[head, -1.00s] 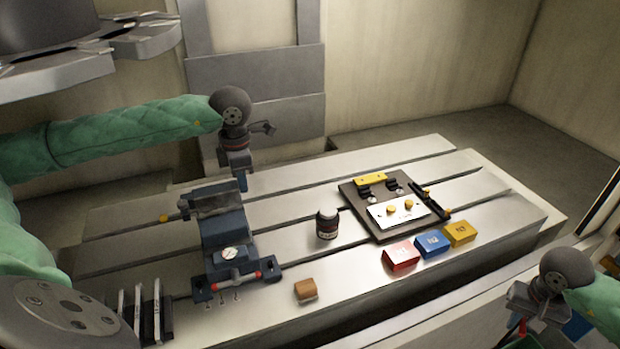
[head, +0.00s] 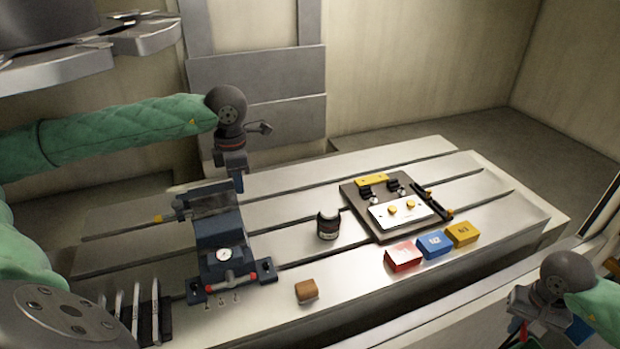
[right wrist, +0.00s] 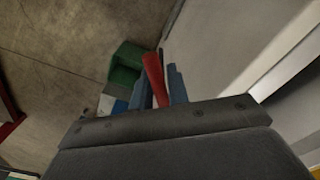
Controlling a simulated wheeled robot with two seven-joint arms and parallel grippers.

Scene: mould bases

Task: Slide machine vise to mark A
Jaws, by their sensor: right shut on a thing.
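The machine vise (head: 218,232), dark blue-grey with a round white dial and a red-ended bar at its front, stands upright on the slotted metal table (head: 290,235) at left. My left gripper (head: 239,186) points down at the vise's rear right corner, very close to it; I cannot tell whether they touch. Its fingertips are partly hidden. My right gripper (right wrist: 160,85) is shut on a red, handle-like thing (right wrist: 154,78), away from the vise at lower right in the head view (head: 522,328). I cannot make out mark A.
Further right are a fixture plate (head: 380,232) and red (head: 403,257), blue (head: 435,244) and yellow (head: 462,234) boxes. A rack of upright plates (head: 150,318) is at front left.

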